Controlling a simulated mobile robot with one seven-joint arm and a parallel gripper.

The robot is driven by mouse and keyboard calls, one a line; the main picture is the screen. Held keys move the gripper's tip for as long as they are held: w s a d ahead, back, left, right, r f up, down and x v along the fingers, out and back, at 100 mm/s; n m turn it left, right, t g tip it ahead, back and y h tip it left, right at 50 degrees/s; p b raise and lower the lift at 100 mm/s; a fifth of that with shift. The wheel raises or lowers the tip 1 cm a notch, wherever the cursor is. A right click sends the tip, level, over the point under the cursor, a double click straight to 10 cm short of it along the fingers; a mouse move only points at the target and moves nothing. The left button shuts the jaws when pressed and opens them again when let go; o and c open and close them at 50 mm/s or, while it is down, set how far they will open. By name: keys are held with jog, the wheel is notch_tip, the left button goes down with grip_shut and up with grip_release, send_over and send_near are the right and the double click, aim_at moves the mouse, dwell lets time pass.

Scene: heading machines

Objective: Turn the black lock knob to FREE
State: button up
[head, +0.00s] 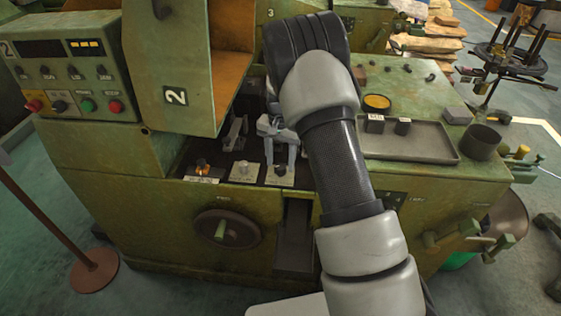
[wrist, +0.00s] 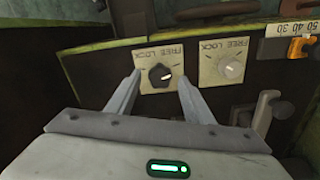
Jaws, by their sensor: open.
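The black lock knob (wrist: 160,75) sits on a pale plate (wrist: 148,86) marked FREE and LOCK, upside down in the wrist view. A white mark shows on the knob's right side; I cannot tell surely which word it points to. In the head view the black knob (head: 281,170) is at the right end of a row on the machine front. My gripper (wrist: 158,79) is open, its fingers on either side of the knob with gaps showing. In the head view my gripper (head: 280,158) is just above the knob, partly behind my arm.
A similar plate with a silver knob (wrist: 232,67) is beside it, also in the head view (head: 243,167). An orange knob (wrist: 299,47) with a number scale is farther along. A metal lever (wrist: 266,108) stands nearby. A grey tray (head: 420,142) lies on the right machine top.

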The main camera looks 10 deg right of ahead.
aim_at(281, 166)
notch_tip(281, 166, up, 17)
jog(key=p, duration=0.1)
jog(key=shift+f, duration=0.15)
